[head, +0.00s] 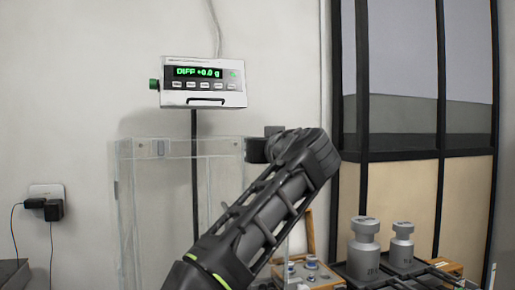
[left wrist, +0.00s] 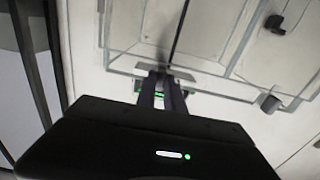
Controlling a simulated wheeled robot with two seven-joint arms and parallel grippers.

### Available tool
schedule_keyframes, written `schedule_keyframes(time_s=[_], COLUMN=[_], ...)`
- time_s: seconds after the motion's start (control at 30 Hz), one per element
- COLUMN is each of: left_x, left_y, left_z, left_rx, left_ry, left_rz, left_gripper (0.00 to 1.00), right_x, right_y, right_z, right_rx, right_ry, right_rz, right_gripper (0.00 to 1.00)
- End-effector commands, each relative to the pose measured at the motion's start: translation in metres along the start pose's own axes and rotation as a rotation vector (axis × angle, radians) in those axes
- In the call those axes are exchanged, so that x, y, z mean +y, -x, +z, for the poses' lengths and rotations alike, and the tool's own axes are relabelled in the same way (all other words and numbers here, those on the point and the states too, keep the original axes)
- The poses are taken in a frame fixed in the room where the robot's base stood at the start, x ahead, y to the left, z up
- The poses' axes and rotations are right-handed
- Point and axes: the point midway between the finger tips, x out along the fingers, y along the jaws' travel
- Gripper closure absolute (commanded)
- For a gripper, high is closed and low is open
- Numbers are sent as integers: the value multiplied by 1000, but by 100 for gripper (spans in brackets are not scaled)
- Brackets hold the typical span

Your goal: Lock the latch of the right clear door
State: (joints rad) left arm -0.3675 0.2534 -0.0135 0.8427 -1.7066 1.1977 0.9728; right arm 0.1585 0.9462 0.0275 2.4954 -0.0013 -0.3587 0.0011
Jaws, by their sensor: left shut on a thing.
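The clear cabinet (head: 122,205) stands left of centre, with a transparent front and a pale frame along its top. My left arm rises across the middle of the head view, and my left gripper (head: 258,149) is at the cabinet's top right corner. In the left wrist view, my left gripper (left wrist: 163,92) has its fingers close together at the frame edge (left wrist: 120,72). It is shut on a small part there, likely the right door's latch; the fingers hide it, and its position cannot be told. My right gripper is not in view.
A display box (head: 203,83) reading "DIFF +0.0 g" stands on a dark post behind the cabinet. Metal weights (head: 364,245) stand at the lower right, near a wooden box (head: 308,272). A wall outlet (head: 46,200) with plugs is at left. A dark-framed window is at right.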

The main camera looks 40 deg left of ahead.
Motion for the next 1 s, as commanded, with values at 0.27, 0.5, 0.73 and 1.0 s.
schedule_keyframes(time_s=[0.27, 0.5, 0.73, 1.0], left_x=[0, 0, 0, 1], left_y=[0, 0, 7, 46], left_z=[1, 0, 0, 1], left_rx=[-2, -1, -1, 0], left_ry=[1, 0, 1, 2], left_rz=[1, 1, 2, 5], left_gripper=[73, 65, 65, 65], right_x=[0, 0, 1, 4], right_y=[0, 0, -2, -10], right_z=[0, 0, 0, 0], right_rx=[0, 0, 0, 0], right_ry=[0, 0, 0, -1], right_rz=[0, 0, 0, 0], right_gripper=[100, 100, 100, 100])
